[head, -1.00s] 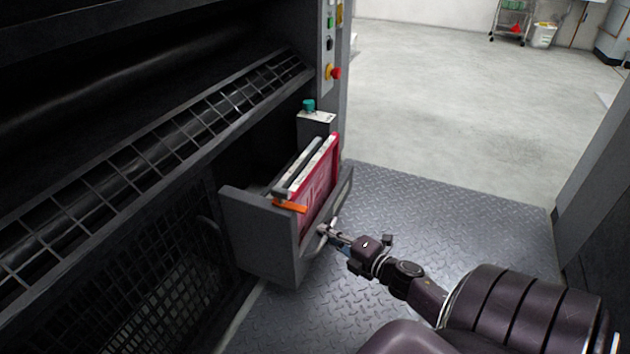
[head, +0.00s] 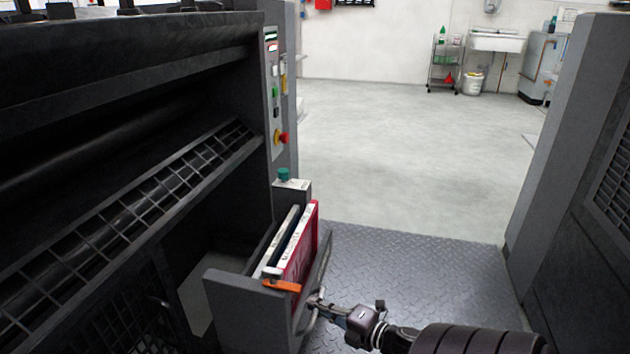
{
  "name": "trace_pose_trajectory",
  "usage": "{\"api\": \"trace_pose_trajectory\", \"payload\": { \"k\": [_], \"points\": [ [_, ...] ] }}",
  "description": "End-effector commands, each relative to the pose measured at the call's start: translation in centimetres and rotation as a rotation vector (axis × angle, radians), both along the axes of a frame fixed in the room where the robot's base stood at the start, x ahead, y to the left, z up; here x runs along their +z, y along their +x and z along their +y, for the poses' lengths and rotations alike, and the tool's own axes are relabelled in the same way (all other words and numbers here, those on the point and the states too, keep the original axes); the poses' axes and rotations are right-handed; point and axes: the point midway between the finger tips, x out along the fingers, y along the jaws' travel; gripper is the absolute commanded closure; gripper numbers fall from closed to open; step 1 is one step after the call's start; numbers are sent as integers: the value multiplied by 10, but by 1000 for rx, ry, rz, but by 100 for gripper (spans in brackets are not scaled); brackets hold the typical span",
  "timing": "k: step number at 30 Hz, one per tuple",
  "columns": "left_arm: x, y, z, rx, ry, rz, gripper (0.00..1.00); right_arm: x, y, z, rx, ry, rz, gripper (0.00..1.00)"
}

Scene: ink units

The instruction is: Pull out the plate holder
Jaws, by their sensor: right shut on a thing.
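The plate holder (head: 248,311) is a grey open-topped box standing out from the dark machine at the lower middle of the head view. Upright inside it are a red item (head: 301,250) and pale, white-edged items beside it, with an orange piece (head: 282,286) at the near end. My right gripper (head: 316,302) is shut on the handle on the holder's right side. The fingertips are small and partly hidden against the handle. My left gripper is not in view.
The dark machine (head: 130,110) with a wire grille fills the left. A control panel (head: 277,100) with a red knob stands above the holder. Treaded metal floor (head: 400,265) is clear to the right, up to a grey cabinet (head: 585,150). A cart (head: 444,65) stands far back.

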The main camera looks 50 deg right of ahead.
Motion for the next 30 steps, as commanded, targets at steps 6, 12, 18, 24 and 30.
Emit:
{"api": "trace_pose_trajectory", "payload": {
  "k": [6, 12, 18, 24, 30],
  "points": [
    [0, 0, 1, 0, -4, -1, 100, -1, -1, 1, 2, 1, 2, 86],
    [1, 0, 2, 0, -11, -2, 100, -1, 0, 1, 1, 0, 1, 73],
    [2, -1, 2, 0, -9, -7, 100, 0, -1, 0, 1, 0, 1, 73],
    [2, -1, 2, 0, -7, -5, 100, 2, -20, 1, 1, 1, 3, 73],
    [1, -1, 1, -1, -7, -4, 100, 9, -62, 1, -1, 1, 6, 73]
  ]
}}
